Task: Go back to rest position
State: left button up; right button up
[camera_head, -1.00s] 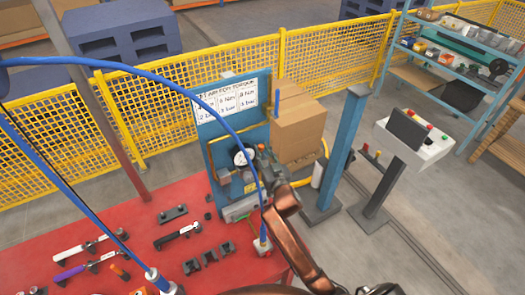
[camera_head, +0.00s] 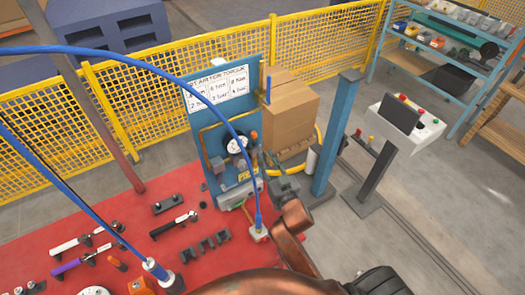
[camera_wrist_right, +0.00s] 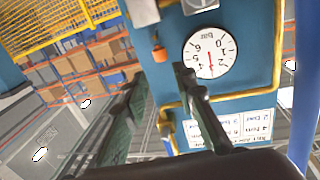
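My right gripper (camera_head: 266,160) is in front of the blue panel, just right of the pressure gauge (camera_head: 237,144). Its copper-coloured arm comes up from the bottom of the head view. In the right wrist view the two dark fingers (camera_wrist_right: 160,82) stand apart with nothing between them. The white gauge dial (camera_wrist_right: 209,52) shows upside down beyond the right finger. Whether that finger touches the panel I cannot tell. My left gripper is not in view.
The blue panel (camera_head: 201,118) with a torque chart stands on the red table (camera_head: 130,207), which holds several tools. Blue hoses (camera_head: 170,72) arch over it. A blue post (camera_head: 336,135) and control console (camera_head: 407,125) stand to the right. Yellow fencing (camera_head: 170,95) runs behind.

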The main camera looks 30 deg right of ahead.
jog(key=shift+s, duration=0.25)
dwell(0.3)
